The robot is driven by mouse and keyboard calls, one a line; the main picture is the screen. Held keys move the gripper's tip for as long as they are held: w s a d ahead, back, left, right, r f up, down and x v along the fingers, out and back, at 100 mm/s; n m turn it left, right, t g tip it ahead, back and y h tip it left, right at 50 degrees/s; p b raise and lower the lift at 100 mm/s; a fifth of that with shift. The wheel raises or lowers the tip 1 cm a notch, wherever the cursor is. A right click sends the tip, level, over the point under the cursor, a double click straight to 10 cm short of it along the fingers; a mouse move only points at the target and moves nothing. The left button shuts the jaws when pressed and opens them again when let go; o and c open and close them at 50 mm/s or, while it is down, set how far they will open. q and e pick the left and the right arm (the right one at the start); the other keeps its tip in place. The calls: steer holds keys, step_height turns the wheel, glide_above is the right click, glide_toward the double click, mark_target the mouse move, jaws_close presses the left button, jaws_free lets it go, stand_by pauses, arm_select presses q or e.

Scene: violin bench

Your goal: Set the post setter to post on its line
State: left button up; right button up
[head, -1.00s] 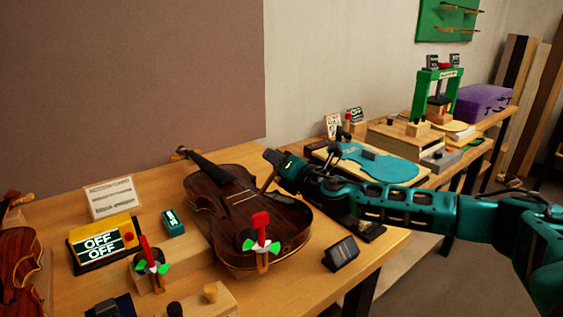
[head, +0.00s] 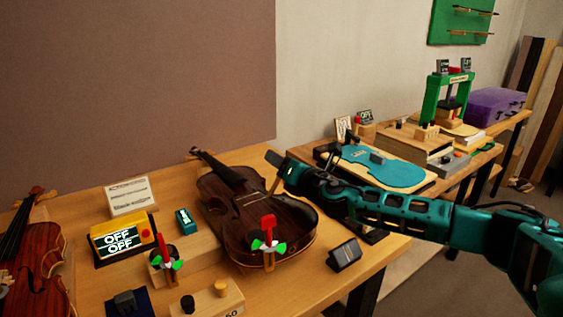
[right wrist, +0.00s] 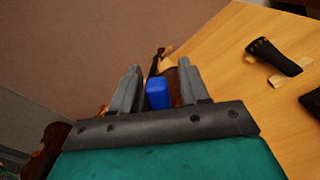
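Two red-handled levers with green and white dials stand on the bench. One dial (head: 268,245) is on a wooden post at the lower end of the dark violin (head: 240,210). The other dial (head: 166,262) stands to its left, by the yellow box. I cannot tell which is the post setter; no line mark is legible. My right gripper (head: 276,160) is over the right side of the dark violin, away from both dials. In the right wrist view its fingers (right wrist: 157,82) are apart, with a blue block (right wrist: 158,93) showing between them, gaps on both sides. My left gripper is out of view.
The yellow box (head: 120,240) reads OFF twice. A small teal device (head: 185,221), a white card (head: 130,197) and a dark block (head: 344,254) stand nearby. Another violin (head: 35,255) is at the left edge. A black tailpiece (right wrist: 273,55) lies on the bench.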

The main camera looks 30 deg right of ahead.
steer(key=s, duration=0.4)
steer(key=s+b, duration=0.1)
steer(key=s, duration=0.3)
steer(key=s+d, duration=0.1)
steer(key=s, duration=0.3)
steer(key=shift+s+f+b, duration=0.1)
steer(key=shift+s+b, duration=0.15)
steer(key=shift+b, duration=0.15)
steer(key=shift+s, duration=0.2)
